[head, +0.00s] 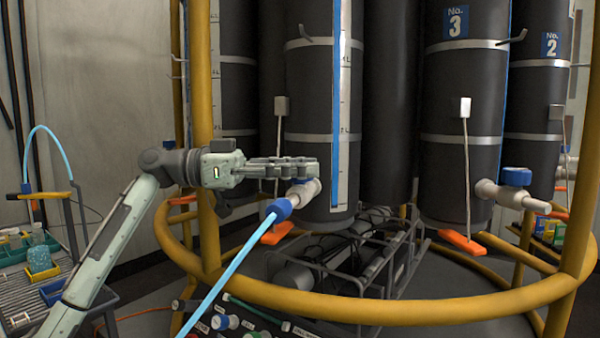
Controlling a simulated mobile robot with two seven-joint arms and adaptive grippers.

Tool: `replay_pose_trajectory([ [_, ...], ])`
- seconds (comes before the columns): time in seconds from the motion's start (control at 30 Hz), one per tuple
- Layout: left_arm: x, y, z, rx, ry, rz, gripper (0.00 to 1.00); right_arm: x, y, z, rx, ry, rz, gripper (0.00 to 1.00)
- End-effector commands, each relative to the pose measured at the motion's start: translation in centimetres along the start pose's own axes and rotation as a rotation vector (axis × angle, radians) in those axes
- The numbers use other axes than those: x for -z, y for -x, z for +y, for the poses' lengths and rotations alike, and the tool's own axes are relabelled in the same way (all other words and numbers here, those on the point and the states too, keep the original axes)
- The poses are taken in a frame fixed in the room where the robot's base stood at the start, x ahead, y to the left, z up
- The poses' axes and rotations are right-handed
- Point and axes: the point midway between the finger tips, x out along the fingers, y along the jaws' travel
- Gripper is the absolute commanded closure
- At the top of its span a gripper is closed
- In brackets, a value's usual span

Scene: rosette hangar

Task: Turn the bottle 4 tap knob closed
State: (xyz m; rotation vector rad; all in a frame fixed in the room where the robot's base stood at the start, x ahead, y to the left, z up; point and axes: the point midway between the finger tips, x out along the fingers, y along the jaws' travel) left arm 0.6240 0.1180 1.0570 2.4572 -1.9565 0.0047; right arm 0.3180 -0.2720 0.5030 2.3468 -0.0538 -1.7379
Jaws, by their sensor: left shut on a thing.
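My left gripper (312,168) reaches in from the left at the front of a tall dark bottle (308,100). Its fingers are shut at the top of that bottle's white tap (303,193), where the knob sits; the knob itself is hidden by the fingers. The bottle's number label is not visible. A light blue hose runs from the tap's blue hose collar (279,209) down to the lower left. My right gripper is not in view.
Bottle No. 3 (460,100) has its own white tap with a blue knob (517,177). A yellow ring rail (400,309) runs around the front, with a yellow post (202,80) close to my left wrist. A cart with trays (40,255) stands at left.

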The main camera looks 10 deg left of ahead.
Motion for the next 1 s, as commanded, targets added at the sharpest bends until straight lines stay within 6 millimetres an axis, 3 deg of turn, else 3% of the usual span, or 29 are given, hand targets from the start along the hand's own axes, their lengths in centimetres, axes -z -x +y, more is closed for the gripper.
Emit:
replay_pose_trajectory([
  [0.6,-0.25,-0.08,0.04,-0.043,0.003,-0.006,0.94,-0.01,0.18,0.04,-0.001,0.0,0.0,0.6],
  [0.63,-0.25,-0.08,0.04,-0.043,0.003,-0.006,0.63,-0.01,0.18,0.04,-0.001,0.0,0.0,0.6],
  [0.7,-0.25,-0.08,0.04,-0.043,0.003,-0.006,0.54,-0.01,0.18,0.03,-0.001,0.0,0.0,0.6],
  [0.8,-0.19,-0.07,0.04,-0.043,0.002,-0.005,0.42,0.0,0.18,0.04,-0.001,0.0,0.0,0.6],
  [1.0,-0.12,-0.05,0.04,-0.042,0.002,-0.003,0.42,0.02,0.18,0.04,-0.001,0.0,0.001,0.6],
])
